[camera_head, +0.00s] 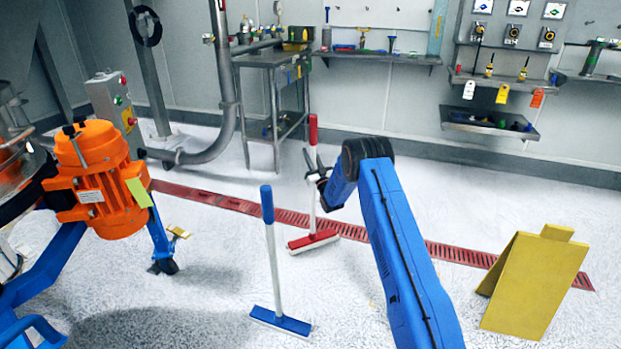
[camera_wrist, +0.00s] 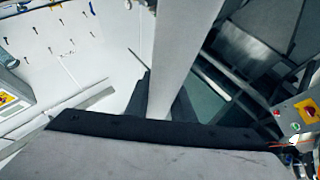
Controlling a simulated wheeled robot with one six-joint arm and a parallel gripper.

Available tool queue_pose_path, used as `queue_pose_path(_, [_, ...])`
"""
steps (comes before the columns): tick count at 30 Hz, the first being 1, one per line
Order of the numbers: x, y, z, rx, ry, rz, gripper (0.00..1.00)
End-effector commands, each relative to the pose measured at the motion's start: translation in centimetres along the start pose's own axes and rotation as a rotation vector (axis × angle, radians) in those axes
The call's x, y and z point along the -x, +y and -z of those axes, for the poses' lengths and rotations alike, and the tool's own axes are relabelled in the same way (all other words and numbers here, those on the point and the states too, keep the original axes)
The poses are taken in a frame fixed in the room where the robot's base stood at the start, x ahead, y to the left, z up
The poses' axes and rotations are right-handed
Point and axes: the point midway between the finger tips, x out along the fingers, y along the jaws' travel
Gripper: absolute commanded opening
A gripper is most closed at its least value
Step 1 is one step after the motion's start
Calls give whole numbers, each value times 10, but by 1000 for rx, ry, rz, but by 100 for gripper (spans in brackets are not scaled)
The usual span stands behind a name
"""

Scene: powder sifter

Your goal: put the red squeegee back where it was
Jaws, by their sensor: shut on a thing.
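The red squeegee has a red grip, a white pole (camera_head: 313,195) and a red head (camera_head: 313,241). It is upright in the head view, just left of my blue arm. My gripper (camera_head: 318,177) is shut on its pole, below the red grip. In the wrist view the pale pole (camera_wrist: 183,55) runs between the dark fingers (camera_wrist: 160,100). The head is at floor level beside the drain; I cannot tell if it touches the floor. The blue squeegee (camera_head: 272,250) stands upright nearer to me, its blue head on the floor.
A red floor drain (camera_head: 240,205) crosses the floor. An orange motor (camera_head: 100,180) on a blue frame stands at left, a yellow floor sign (camera_head: 535,283) at right. A steel table (camera_head: 272,58) and wall shelves (camera_head: 380,55) are at the back. Floor between drain and back wall is largely clear.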

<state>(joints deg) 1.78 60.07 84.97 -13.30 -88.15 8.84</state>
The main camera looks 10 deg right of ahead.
Motion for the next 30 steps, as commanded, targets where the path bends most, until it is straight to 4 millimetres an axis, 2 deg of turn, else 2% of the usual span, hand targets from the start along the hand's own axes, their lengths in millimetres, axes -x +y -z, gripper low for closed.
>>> queue_pose_path(3, [8,0,-13,0,2,0,0])
queue_pose_path(9, [14,0,-22,1,2,0,0])
queue_pose_path(18, [30,0,-49,0,2,0,0])
queue_pose_path(30, [32,0,-52,0,3,0,0])
